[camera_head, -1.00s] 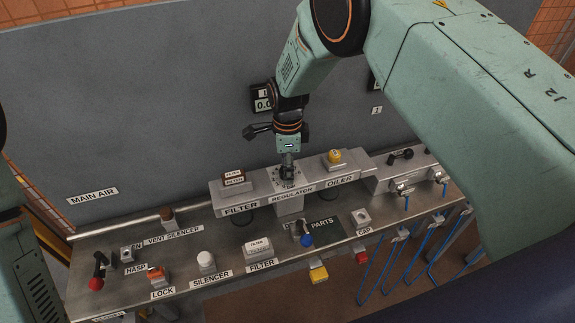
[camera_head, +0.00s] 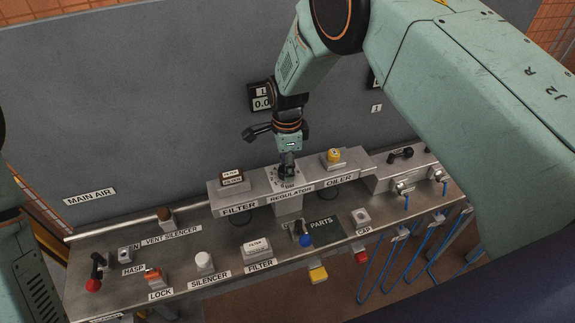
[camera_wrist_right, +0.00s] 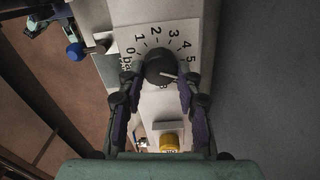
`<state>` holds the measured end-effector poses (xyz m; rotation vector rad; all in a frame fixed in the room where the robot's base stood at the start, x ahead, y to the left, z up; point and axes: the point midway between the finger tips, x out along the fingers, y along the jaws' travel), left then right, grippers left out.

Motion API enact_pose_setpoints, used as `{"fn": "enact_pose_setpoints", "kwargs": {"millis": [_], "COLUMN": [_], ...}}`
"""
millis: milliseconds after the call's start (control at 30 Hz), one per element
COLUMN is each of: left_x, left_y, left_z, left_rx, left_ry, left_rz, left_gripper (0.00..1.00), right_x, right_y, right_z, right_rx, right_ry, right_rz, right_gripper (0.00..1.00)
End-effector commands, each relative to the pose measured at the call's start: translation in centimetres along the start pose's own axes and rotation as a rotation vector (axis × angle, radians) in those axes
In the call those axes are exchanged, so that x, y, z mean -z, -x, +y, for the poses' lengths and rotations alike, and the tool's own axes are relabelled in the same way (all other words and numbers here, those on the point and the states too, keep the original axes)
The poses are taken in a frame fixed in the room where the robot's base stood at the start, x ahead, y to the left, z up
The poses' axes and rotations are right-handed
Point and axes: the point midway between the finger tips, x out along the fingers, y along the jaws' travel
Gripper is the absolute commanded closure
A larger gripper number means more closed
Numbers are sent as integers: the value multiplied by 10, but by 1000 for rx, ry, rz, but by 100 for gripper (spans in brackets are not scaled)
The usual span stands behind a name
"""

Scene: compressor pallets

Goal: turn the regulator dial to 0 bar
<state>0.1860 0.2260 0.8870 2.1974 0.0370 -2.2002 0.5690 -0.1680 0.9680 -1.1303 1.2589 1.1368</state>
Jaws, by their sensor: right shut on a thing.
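The regulator dial is a round black knob (camera_wrist_right: 160,67) on a white scale plate (camera_wrist_right: 125,37) numbered 0 to 5 bar in the right wrist view. A pale line on the knob points right and slightly down, near the 5 side and away from 0. My right gripper (camera_wrist_right: 160,80) is shut on the knob, with a finger on each side. In the head view my right gripper (camera_head: 287,172) reaches down onto the regulator block (camera_head: 287,204), hiding most of the dial. My left gripper is out of view.
The filter block (camera_head: 238,199) and the oiler (camera_head: 334,156) with its yellow knob flank the regulator. A display (camera_head: 261,104) behind my arm is partly hidden. Loose parts, including a white silencer (camera_head: 204,262) and a filter box (camera_head: 256,248), stand on the front bench.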

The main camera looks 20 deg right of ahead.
Motion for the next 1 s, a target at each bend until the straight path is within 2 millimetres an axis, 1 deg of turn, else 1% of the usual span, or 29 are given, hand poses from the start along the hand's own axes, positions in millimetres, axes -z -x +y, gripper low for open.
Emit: {"fn": "enact_pose_setpoints", "kwargs": {"millis": [33,500,1000], "left_x": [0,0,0], "left_y": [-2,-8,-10], "left_z": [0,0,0], "left_rx": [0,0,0], "left_ry": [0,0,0], "left_rz": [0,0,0], "left_gripper": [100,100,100], "right_x": [-2,-3,-4], "right_y": [3,4,5], "right_z": [-4,-6,-8], "right_rx": [11,14,14], "right_ry": [34,468,943], "right_rz": [-3,-1,3], "right_gripper": [97,97,97]}}
